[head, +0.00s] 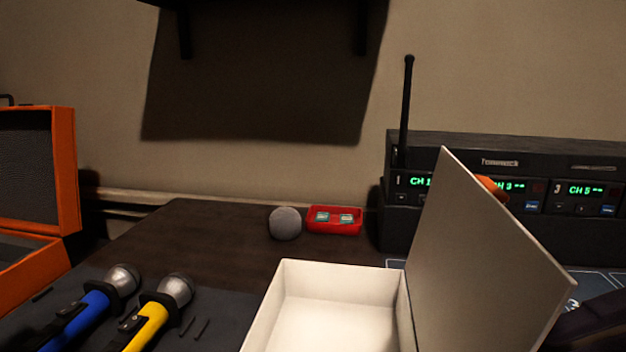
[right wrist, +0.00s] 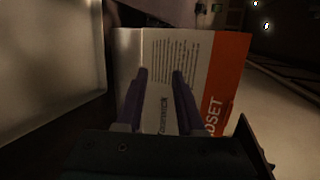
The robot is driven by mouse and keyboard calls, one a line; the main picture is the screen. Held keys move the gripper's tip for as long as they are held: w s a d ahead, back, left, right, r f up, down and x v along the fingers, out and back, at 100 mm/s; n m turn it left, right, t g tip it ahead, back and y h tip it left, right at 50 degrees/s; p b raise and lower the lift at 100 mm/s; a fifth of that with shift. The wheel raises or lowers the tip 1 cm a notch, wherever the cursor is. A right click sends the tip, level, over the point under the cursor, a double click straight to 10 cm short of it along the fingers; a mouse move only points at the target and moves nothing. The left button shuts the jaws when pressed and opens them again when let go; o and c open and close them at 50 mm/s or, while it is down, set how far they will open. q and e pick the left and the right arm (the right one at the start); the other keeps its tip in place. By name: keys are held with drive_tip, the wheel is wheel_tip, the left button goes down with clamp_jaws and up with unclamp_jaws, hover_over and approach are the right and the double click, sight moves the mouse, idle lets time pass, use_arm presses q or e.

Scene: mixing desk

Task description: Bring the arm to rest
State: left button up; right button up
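My right gripper (right wrist: 160,76) shows in the right wrist view with its two dark purple fingers apart. I see nothing held between them. Beyond the fingertips is a white and orange printed panel (right wrist: 218,75) with small text and part of the word "headset"; I cannot tell if the fingers touch it. In the head view a dark shape at the lower right edge may be part of my right arm; the right gripper itself does not show there. My left gripper is in neither view.
An open white box (head: 330,308) with a raised lid (head: 480,255) stands front centre. Blue (head: 88,308) and yellow (head: 150,320) microphones lie left. A grey foam ball (head: 285,223) and red tray (head: 334,227) sit behind. A radio rack (head: 500,150) stands right, an orange case (head: 65,170) left.

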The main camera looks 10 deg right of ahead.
drive_tip(key=s+a+r+n+g+h+p, duration=0.1)
drive_tip(key=s+a+n+h+p, duration=0.4)
drive_tip(key=s+h+p, duration=0.7)
use_arm(q)
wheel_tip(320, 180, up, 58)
drive_tip(key=p, duration=4.2)
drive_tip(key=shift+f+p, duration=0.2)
drive_tip(key=shift+p, duration=0.15)
use_arm(e)
wheel_tip(320, 180, up, 47)
drive_tip(key=d+t+h, duration=0.1)
drive_tip(key=t+h, duration=0.1)
drive_tip(key=t, duration=0.1)
drive_tip(key=shift+m, duration=0.3)
